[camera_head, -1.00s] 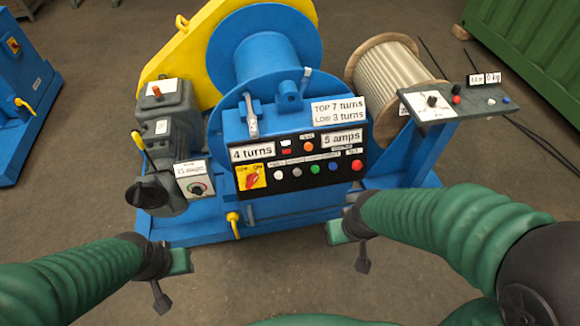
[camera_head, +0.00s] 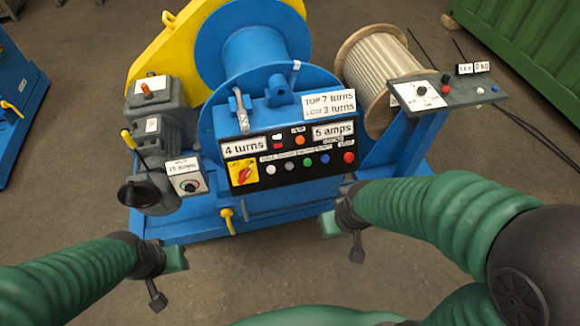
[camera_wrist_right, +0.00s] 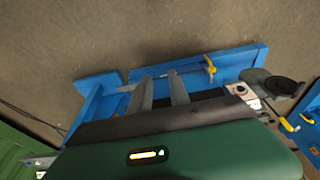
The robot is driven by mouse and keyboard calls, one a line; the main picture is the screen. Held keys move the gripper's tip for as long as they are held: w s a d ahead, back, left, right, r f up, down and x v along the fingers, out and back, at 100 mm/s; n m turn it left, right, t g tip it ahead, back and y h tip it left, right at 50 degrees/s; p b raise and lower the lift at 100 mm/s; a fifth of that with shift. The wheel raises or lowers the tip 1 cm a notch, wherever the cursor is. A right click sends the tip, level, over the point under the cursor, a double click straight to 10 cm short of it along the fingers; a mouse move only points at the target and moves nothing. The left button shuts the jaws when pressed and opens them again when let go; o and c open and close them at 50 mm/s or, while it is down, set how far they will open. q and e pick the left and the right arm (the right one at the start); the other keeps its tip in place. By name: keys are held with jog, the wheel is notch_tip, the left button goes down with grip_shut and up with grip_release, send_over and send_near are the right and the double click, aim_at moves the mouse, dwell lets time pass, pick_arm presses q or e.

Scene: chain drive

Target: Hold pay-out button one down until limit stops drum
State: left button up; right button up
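The blue control panel's black face (camera_head: 300,180) is in the middle of the head view. It carries a row of round buttons: white (camera_head: 271,170), grey (camera_head: 289,166), green (camera_head: 308,162), blue (camera_head: 325,159) and red (camera_head: 349,157). Their small labels are too blurred to read. The blue drum (camera_head: 255,55) stands behind the panel. Signs read "4 turns", "5 amps" and "TOP 7 turns LOW 3 turns". My right gripper (camera_head: 343,236) is below and in front of the panel, apart from the buttons. My left gripper (camera_head: 164,275) is low at the left, touching nothing.
A red-on-yellow rotary switch (camera_head: 243,174) is at the panel's left. A grey gearbox (camera_head: 160,125) stands left, a rope reel (camera_head: 380,75) behind right. A side console (camera_head: 445,92) with small knobs stands right. Floor in front of the machine is clear.

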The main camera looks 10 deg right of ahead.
grip_shut()
dwell(1.4)
